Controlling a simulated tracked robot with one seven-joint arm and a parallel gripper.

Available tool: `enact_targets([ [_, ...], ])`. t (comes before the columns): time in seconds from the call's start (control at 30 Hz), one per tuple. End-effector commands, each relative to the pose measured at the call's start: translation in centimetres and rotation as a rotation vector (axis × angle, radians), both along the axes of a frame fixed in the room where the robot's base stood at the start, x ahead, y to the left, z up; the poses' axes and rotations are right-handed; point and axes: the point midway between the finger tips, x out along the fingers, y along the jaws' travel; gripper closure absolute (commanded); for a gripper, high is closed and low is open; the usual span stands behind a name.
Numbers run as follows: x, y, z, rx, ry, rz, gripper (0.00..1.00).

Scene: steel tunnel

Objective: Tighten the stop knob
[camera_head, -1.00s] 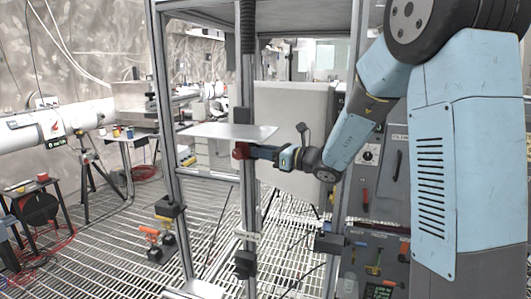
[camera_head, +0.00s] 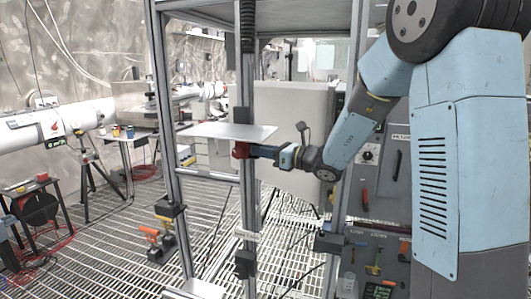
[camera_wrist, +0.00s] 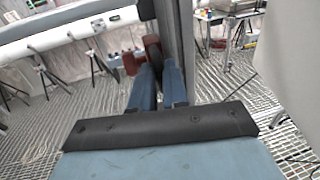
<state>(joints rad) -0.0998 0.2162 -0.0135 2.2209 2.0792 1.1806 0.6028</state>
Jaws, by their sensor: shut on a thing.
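In the head view the red block (camera_head: 241,150) sits on the upright post, just under a flat metal plate (camera_head: 228,131). My gripper (camera_head: 252,151) reaches in from the right, roughly level, with its tips at the block. In the wrist view my gripper's two blue fingers (camera_wrist: 157,75) are shut on the knob. The knob itself is hidden by the fingers in the head view.
Metal frame uprights (camera_head: 165,120) stand around the post. A grey panel (camera_head: 370,200) with handles is at the right. A white pipe (camera_head: 50,128) runs at the far left above the grated floor.

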Motion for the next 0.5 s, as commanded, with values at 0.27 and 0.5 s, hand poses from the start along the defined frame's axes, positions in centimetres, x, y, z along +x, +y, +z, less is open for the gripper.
enact_targets([
  [0.27,0.03,-0.02,0.06,0.002,0.0,-0.001,0.74],
  [0.5,0.02,-0.01,0.03,0.001,-0.001,-0.001,0.63],
])
